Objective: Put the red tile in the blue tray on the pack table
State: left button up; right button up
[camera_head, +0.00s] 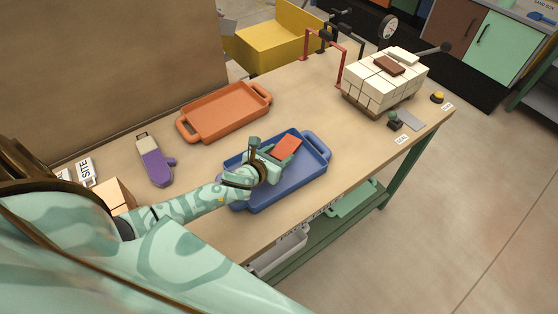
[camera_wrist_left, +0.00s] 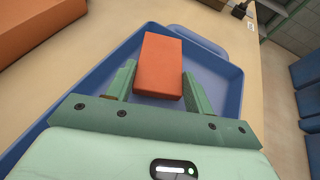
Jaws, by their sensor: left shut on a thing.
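The red tile (camera_head: 287,147) is a flat orange-red block over the blue tray (camera_head: 318,145) on the wooden pack table (camera_head: 330,195). My left gripper (camera_head: 272,155) is shut on the tile, above the tray. In the left wrist view the tile (camera_wrist_left: 159,66) sits between the two green fingers of the left gripper (camera_wrist_left: 158,85), with the blue tray (camera_wrist_left: 232,85) around and below it. I cannot tell whether the tile touches the tray floor. The gripper and forearm hide part of the tray's near left side. My right gripper is not in view.
An orange tray (camera_head: 222,113) lies behind the blue tray. A stack of white bricks (camera_head: 375,88) with a brown brick (camera_head: 389,65) on top stands at the far right. Bare table lies between that stack and the blue tray.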

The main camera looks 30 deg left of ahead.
pick_arm(q)
jog(key=shift+f, duration=1)
jog(key=shift+d, duration=0.15)
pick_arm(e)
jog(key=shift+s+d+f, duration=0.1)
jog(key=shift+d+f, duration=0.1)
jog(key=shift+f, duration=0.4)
pick_arm(q)
jog(key=o, duration=1)
jog(key=shift+o, duration=0.2)
jog(key=shift+r, duration=0.25)
jog(key=p+v, duration=0.2)
jog(key=v, duration=1)
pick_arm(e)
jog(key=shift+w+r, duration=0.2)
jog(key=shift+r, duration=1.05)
